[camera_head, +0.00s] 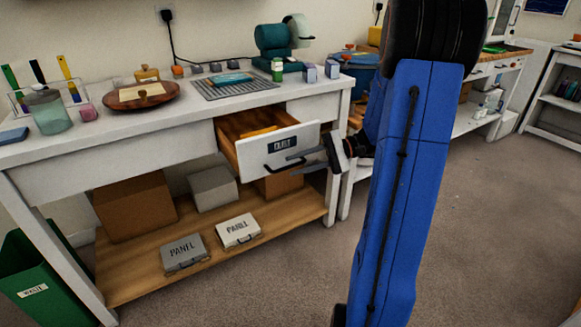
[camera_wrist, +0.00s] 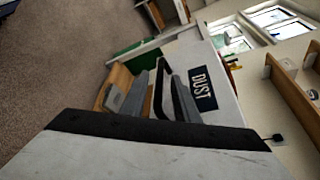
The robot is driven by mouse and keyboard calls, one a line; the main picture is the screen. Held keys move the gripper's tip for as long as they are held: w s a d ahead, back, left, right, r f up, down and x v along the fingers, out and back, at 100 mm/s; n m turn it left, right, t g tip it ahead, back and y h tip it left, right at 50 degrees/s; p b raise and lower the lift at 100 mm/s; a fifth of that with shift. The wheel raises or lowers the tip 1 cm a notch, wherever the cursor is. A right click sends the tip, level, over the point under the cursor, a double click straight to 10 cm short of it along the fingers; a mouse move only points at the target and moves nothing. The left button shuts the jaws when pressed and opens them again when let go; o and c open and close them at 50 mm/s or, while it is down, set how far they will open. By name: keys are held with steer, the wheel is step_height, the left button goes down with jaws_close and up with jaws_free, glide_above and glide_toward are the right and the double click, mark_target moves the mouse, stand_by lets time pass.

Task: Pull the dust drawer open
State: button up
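The dust drawer (camera_head: 249,155) is pulled partway out of the white bench, and its wooden inside shows. Its white front has a dark label, which reads DUST (camera_wrist: 198,88) in the wrist view. A black bar handle (camera_head: 276,168) sits below the label; it also shows in the wrist view (camera_wrist: 159,88). My gripper (camera_head: 300,161) is at the handle's right part, one grey finger above and one below. In the wrist view the two fingers (camera_wrist: 162,97) stand apart with the handle between them. I cannot tell whether either finger touches it.
On the bench (camera_head: 190,114) are a round wooden tray (camera_head: 168,101), a grey mat (camera_head: 213,92), a teal machine (camera_head: 272,38) and jars. Two panel boxes (camera_head: 184,254) lie on the lower shelf. A green bin (camera_head: 30,265) stands at the left. The carpet before the drawer is clear.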

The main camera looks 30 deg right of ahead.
steer(key=v, duration=1.4)
steer(key=shift+d, duration=0.2)
steer(key=shift+s+r, duration=0.1)
steer(key=s+a+n+g+h, duration=0.2)
steer(key=a+h, duration=0.1)
steer(key=a, duration=0.5)
steer(key=s+a+n+g+h, duration=0.1)
steer(key=s+a+g+h, duration=0.15)
steer(key=a, duration=0.65)
steer(key=s+a+f+n+t+h, duration=0.1)
steer(key=s+a+n+t+h, duration=0.3)
steer(key=s, duration=0.9)
steer(key=a+n+h, duration=0.3)
steer(key=a+h, duration=0.1)
steer(key=h, duration=0.1)
steer(key=shift+s+a+f, duration=0.3)
steer(key=shift+f, duration=0.1)
steer(key=shift+t, duration=0.25)
